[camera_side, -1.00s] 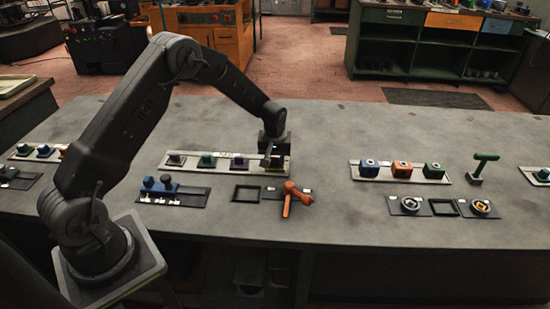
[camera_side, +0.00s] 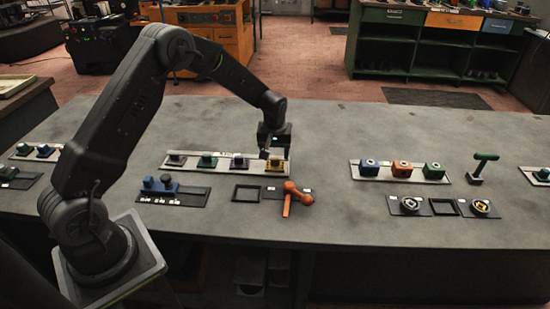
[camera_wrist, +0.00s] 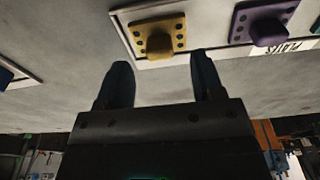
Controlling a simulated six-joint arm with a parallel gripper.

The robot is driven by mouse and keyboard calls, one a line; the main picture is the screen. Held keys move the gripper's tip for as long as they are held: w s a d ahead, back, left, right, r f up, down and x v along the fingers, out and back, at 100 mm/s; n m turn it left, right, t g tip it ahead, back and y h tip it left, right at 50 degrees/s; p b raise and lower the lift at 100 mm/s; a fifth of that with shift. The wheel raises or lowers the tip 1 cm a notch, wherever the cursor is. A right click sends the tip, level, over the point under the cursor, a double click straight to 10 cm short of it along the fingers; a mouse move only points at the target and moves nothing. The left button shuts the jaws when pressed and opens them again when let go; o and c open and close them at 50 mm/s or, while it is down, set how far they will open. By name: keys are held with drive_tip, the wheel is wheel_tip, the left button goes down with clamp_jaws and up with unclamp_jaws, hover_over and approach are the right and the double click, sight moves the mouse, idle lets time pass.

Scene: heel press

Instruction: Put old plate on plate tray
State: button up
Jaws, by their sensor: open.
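A yellow plate (camera_side: 276,164) with a raised knob sits at the right end of the long pale plate tray (camera_side: 220,172). In the wrist view the yellow plate (camera_wrist: 158,37) shows dark dots and lies just beyond the fingertips, apart from them. The tray edge (camera_wrist: 140,62) runs beside it. My gripper (camera_side: 266,153) is just above the right end of the tray, and in the wrist view my gripper (camera_wrist: 161,75) is open with nothing between its fingers. Which plate is the old one is not marked in a readable way.
A purple plate (camera_wrist: 265,22), a green plate (camera_side: 207,160) and a dark plate share the tray. In front are an empty black frame (camera_side: 247,193), an orange-handled tool (camera_side: 294,198) and a dark stand with blue pieces (camera_side: 160,187). Another tray (camera_side: 400,172) stands to the right.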

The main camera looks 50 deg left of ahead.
wheel_tip(320, 180, up, 10)
drive_tip(key=shift+s+d+r, duration=0.25)
drive_tip(key=shift+s+d, duration=0.2)
